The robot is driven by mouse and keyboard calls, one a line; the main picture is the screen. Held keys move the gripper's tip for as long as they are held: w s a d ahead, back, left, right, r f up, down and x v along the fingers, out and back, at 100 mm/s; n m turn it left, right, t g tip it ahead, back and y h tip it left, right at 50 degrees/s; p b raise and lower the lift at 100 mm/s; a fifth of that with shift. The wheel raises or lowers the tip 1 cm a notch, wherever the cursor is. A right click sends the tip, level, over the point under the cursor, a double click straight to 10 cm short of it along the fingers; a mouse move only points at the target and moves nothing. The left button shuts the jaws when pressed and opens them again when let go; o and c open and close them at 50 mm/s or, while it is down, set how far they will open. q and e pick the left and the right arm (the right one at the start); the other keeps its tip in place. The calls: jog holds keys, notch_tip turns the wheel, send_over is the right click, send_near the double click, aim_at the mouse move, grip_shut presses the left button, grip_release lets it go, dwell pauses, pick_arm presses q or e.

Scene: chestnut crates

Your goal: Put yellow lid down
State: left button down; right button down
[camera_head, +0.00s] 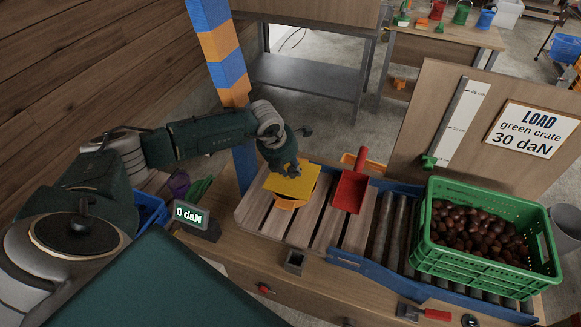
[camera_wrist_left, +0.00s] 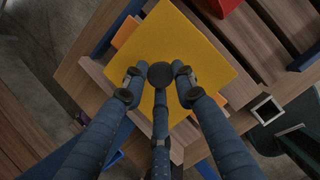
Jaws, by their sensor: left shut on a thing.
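The yellow lid (camera_head: 297,187) is a flat square plate above the slatted wooden platform (camera_head: 248,214). My left gripper (camera_head: 287,169) is over the lid from above. In the left wrist view its fingers (camera_wrist_left: 160,76) are closed around a dark round knob at the middle of the yellow lid (camera_wrist_left: 195,45). An orange thing (camera_head: 286,204) shows under the lid's edges, mostly hidden. I cannot tell whether the lid touches it. My right gripper is not in view.
A red scoop (camera_head: 350,190) lies on the platform right of the lid. A green crate of chestnuts (camera_head: 466,265) stands on the rollers at right. A display (camera_head: 197,222) reads 0 daN. A blue and orange post (camera_head: 223,60) rises behind my left arm.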

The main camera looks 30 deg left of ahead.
pick_arm(q)
jog(key=shift+f, duration=0.35)
jog(key=c, duration=1.4)
grip_release()
jog(key=shift+r, duration=0.1)
jog(key=shift+r, duration=0.2)
jog(key=shift+r+p, duration=0.45)
jog(key=shift+p, duration=0.1)
jog(key=shift+b+v, duration=2.25)
jog(key=shift+v, duration=3.65)
